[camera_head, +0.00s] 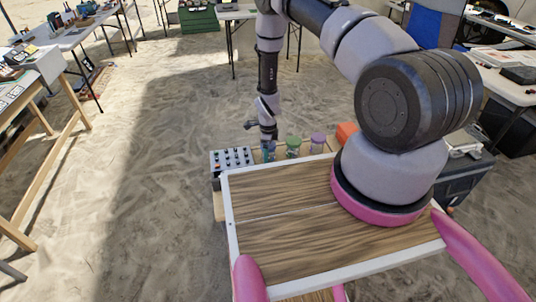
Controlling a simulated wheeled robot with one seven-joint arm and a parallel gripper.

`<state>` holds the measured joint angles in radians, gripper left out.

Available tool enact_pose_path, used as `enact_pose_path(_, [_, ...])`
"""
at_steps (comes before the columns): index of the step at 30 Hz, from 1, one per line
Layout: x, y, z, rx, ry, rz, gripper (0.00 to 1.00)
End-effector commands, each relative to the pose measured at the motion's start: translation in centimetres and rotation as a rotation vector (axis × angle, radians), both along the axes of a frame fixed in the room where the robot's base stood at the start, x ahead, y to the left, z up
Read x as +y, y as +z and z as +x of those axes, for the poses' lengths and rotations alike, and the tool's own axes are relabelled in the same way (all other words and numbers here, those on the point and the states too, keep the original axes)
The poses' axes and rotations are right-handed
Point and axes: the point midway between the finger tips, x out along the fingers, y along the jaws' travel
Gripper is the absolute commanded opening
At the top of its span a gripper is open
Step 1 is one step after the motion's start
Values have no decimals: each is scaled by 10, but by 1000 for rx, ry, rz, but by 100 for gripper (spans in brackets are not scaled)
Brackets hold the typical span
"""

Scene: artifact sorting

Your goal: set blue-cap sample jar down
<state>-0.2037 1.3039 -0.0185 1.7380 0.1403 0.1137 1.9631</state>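My arm reaches away from me, and its end hangs downward over a low wooden surface beyond my base. My gripper (268,139) is small and far off in the head view. A bluish jar (268,153), which looks like the blue-cap sample jar, shows directly below the gripper, at or between its fingers. Its cap is mostly hidden by the gripper. I cannot tell whether the fingers are closed on it or whether its bottom touches the surface, since my wooden top deck hides the lower part.
A green-capped jar (292,147) and a purple-capped jar (317,141) stand to the right of it. An orange block (346,132) is farther right. A grey control box (231,158) with knobs is at left. Tables (65,38) stand around; the sandy floor at left is open.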

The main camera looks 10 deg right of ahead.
Motion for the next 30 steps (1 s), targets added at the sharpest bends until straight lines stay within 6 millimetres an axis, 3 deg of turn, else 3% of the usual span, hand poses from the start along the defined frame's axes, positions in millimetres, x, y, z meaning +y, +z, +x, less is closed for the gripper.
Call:
enact_pose_path(15, [0, 100, 0, -2, 1, -1, 100])
enact_pose_path(20, [0, 113, 0, -1, -1, 0, 100])
enact_pose_path(27, [0, 117, 0, -1, 2, 1, 100])
enact_pose_path(30, [1, 134, 6, -15, 26, 9, 100])
